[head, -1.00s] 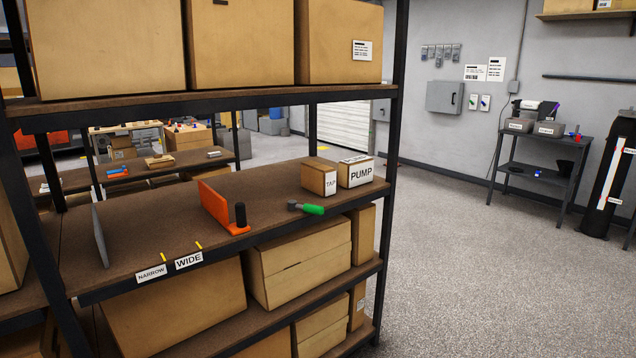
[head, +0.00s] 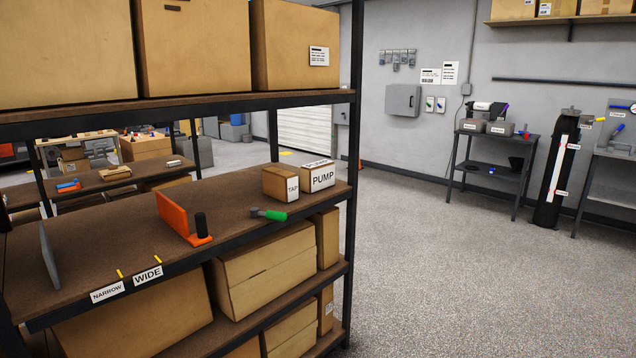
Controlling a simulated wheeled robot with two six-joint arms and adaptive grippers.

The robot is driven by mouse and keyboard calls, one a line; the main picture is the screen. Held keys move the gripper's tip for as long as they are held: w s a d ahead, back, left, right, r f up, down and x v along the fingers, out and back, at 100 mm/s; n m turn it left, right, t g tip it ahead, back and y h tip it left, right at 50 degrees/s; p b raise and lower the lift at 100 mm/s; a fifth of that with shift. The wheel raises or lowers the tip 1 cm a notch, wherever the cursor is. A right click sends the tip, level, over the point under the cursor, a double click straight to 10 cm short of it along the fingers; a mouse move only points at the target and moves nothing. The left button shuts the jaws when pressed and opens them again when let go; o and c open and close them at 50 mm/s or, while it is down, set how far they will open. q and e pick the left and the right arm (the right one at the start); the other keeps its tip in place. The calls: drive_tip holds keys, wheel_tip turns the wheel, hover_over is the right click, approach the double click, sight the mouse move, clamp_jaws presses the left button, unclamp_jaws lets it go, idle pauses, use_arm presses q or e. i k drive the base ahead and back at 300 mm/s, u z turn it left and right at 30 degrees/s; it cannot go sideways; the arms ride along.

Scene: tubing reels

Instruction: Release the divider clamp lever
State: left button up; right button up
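An orange divider (head: 173,214) stands upright on the middle shelf, with an orange foot at its front edge. A black upright handle (head: 201,224) rises from that foot; it looks like the clamp lever. A grey divider plate (head: 49,255) stands further left on the same shelf. A tool with a green handle (head: 275,215) and a grey head lies right of the orange divider. Neither of my grippers shows in the head view.
The shelf (head: 110,230) carries NARROW (head: 107,292) and WIDE (head: 148,275) labels with yellow marks. TAP (head: 281,183) and PUMP (head: 318,177) boxes sit at its right end. A dark post (head: 352,130) bounds the rack. Open floor (head: 430,270) lies right.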

sight(256, 212)
drive_tip(key=k, duration=0.5)
drive_tip(key=z, duration=0.7)
drive_tip(key=i, duration=1.7)
drive_tip(key=u, duration=0.35)
